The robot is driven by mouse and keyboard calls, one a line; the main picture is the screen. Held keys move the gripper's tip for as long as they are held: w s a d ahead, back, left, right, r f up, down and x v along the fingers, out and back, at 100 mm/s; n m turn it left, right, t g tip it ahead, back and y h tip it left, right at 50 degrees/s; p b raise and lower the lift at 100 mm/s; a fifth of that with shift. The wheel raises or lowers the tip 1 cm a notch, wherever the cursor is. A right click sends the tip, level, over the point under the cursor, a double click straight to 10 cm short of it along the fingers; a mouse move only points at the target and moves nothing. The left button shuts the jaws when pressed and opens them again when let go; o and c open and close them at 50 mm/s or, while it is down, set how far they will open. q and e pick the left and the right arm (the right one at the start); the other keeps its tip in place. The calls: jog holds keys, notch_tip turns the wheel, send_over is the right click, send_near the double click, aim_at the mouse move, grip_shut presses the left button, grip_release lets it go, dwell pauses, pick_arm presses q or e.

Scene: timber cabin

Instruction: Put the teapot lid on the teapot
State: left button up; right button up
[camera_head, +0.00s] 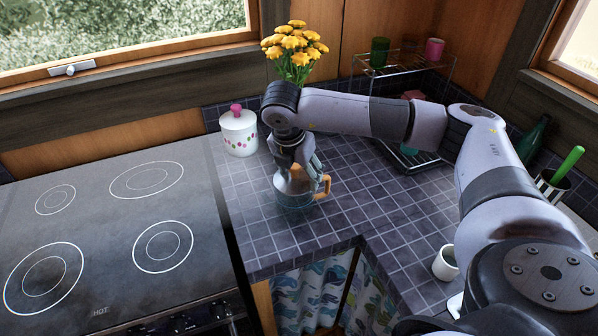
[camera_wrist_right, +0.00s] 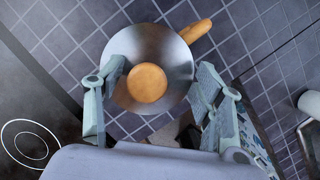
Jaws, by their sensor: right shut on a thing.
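The teapot (camera_head: 294,201) stands on the tiled counter near its front, with a wooden handle on its right side. The handle also shows at the upper right in the wrist view (camera_wrist_right: 196,31). The teapot lid (camera_wrist_right: 150,46) is a round metal disc with a wooden knob, and it is over the teapot. I cannot tell whether it rests fully on the rim. My right gripper (camera_head: 294,166) points down over the teapot and is shut on the lid, its fingers on either side of the knob in the wrist view (camera_wrist_right: 158,84). My left gripper is not in view.
A white jar with a pink knob (camera_head: 238,133) stands behind left of the teapot, with yellow flowers (camera_head: 293,50) behind. A black stove (camera_head: 110,230) is at left. A wire rack (camera_head: 400,68) is at back right; a white cup (camera_head: 446,262) stands at front right.

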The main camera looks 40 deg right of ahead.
jog(key=shift+f, duration=0.2)
jog(key=o, duration=1.2)
jog(key=shift+r, duration=0.1)
jog(key=v, duration=1.2)
jog(key=shift+s, duration=0.1)
